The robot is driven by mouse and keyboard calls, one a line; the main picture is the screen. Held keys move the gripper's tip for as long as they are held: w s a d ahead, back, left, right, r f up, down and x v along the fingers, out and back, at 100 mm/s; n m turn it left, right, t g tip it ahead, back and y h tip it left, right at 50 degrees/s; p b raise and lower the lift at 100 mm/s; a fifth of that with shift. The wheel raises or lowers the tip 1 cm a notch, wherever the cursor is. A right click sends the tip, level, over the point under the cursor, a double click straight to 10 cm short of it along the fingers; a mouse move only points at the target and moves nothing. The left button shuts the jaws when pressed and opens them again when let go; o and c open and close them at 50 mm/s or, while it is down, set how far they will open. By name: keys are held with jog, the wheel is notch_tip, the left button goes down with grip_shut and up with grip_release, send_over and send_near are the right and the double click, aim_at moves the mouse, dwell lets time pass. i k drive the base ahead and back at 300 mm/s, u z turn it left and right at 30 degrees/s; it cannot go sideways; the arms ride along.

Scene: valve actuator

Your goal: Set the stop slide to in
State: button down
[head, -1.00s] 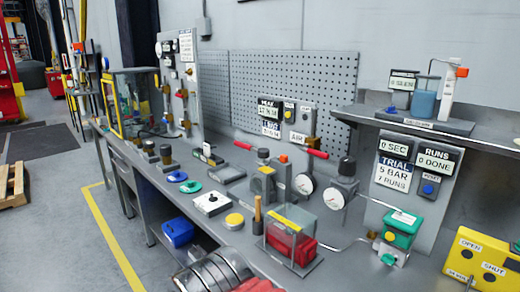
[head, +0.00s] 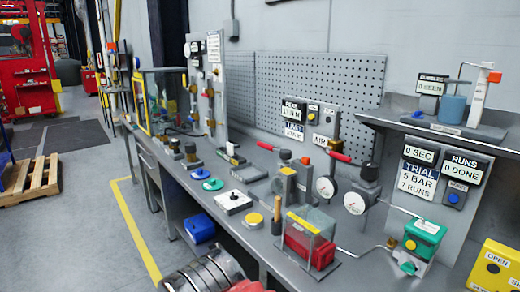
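I cannot pick out the stop slide with certainty in the head view. The grey workbench (head: 262,262) carries a green actuator box (head: 426,230) with a yellow knob at the right. Left of it are two round white gauges (head: 326,188) with red and black handles, and a grey block with an orange top (head: 304,161). A clear guard (head: 314,222) over a red block stands at the front. My gripper is not in view; only a ribbed grey part, probably of my arm, shows at the bottom edge.
A yellow box (head: 497,268) marked OPEN is cut off at the lower right. A white-topped box (head: 233,202) and green and blue discs lie on the left bench. A wooden pallet (head: 32,183) is on the floor.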

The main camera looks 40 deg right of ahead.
aim_at(304, 160)
jog(key=u, duration=0.95)
jog(key=i, duration=1.5)
jog(key=z, duration=2.45)
